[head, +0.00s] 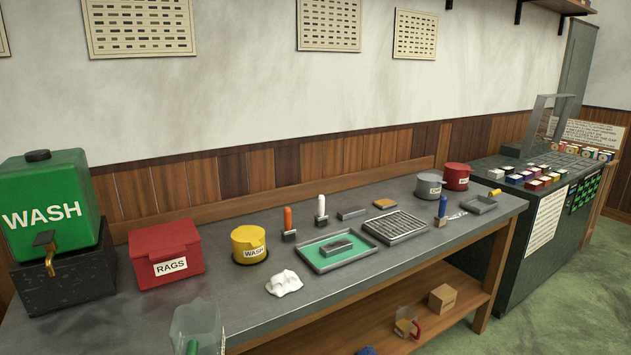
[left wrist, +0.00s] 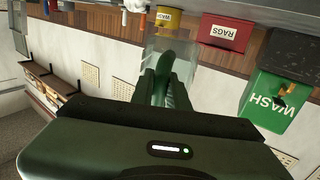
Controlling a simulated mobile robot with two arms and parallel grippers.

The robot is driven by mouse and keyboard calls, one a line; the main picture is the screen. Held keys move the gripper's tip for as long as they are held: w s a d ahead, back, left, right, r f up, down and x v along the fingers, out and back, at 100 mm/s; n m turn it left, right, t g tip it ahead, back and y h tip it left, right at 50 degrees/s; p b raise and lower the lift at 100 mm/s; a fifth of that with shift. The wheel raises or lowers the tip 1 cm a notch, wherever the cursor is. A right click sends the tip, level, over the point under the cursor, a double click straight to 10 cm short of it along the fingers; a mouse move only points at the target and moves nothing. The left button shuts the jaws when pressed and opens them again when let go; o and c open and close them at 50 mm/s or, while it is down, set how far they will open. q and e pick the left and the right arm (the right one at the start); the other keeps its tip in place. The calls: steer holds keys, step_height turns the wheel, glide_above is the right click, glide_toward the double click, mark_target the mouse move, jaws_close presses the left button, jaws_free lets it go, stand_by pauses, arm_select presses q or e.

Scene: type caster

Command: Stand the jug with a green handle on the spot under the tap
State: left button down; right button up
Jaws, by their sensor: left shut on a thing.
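The clear jug with a green handle (head: 197,322) is at the bottom edge of the head view, in front of the table. In the left wrist view the jug (left wrist: 180,47) shows beyond my fingers, its green handle (left wrist: 164,78) between them. My left gripper (left wrist: 165,85) is shut on that handle. The brass tap (head: 46,248) is on the front of the green WASH tank (head: 50,190) at the far left. The tank and tap also show in the left wrist view. No marked spot under the tap can be made out. My right gripper is not in view.
The WASH tank stands on a black block (head: 70,285). A red RAGS box (head: 167,255), a yellow WASH pot (head: 248,243) and a white rag (head: 284,283) are on the grey table (head: 225,290). A red-handled jug (head: 405,324) is on the lower shelf.

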arm_select(q)
steer(key=s+f, duration=0.3)
steer(key=s, duration=0.5)
steer(key=shift+s+d, duration=0.15)
steer(key=shift+s, duration=0.1)
steer(key=shift+s, duration=0.1)
